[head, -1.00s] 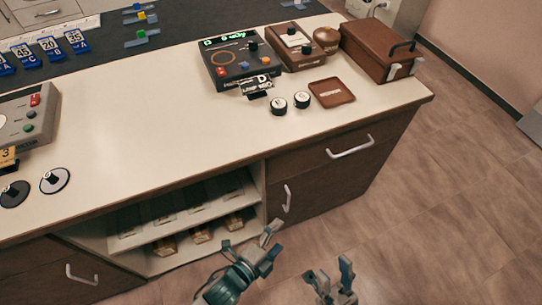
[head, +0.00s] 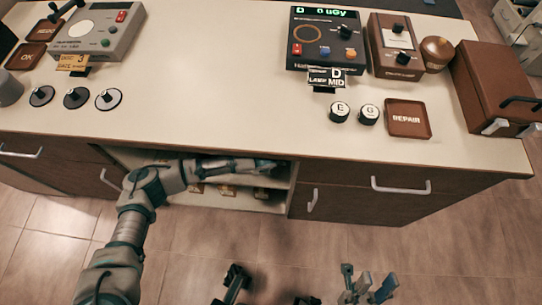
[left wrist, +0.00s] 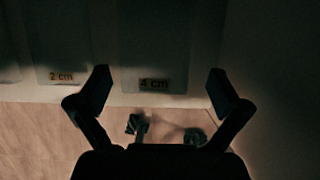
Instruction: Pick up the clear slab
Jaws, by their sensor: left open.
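Dark, see-through-looking slabs lie on the shelf under the counter. In the left wrist view, the one tagged "4 cm" (left wrist: 155,45) is in the middle, and one tagged "2 cm" (left wrist: 60,40) is to its left. Both are dim, so their clearness is hard to judge. My left gripper (left wrist: 160,92) is open, its fingers to either side of the "4 cm" tag, with nothing seen between them. In the head view my left gripper (head: 262,167) reaches into the shelf opening, its tips partly lost in shadow. My right gripper (head: 368,287) is open and empty, low over the floor.
The counter edge (head: 220,152) runs above my left forearm. A drawer front with a handle (head: 400,188) bounds the shelf on the right.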

